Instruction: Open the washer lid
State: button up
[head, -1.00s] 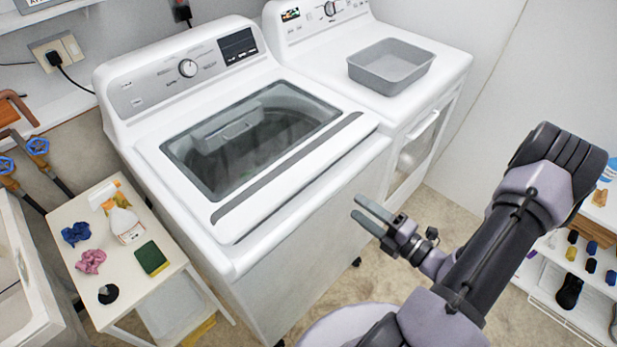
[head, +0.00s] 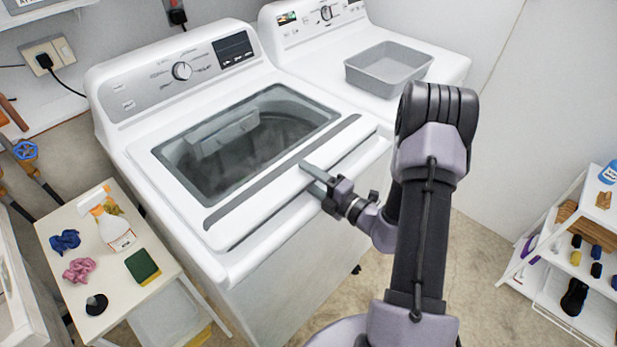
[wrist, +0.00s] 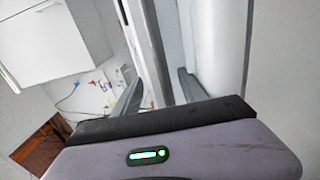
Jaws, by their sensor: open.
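The washer (head: 270,235) is a white top-loader, left of centre in the head view. Its lid (head: 250,140) lies shut, with a dark glass window and a grey strip (head: 285,172) along its front. My gripper (head: 315,177) is open at the lid's front edge, right of its middle. The fingertips overlap the grey strip in the head view; I cannot tell whether they touch it. In the wrist view my open gripper (wrist: 158,92) has a long pale edge with a grey band between its fingers. A broad white surface (wrist: 217,45) lies to the right.
A dryer (head: 440,70) with a grey basin (head: 388,72) on top stands right of the washer. A small side table (head: 115,255) with a spray bottle (head: 115,228), cloths and a sponge (head: 142,266) is at left. A shelf rack (head: 570,265) is at right. Floor is clear between.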

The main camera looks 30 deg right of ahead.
grip_shut()
dwell(1.4)
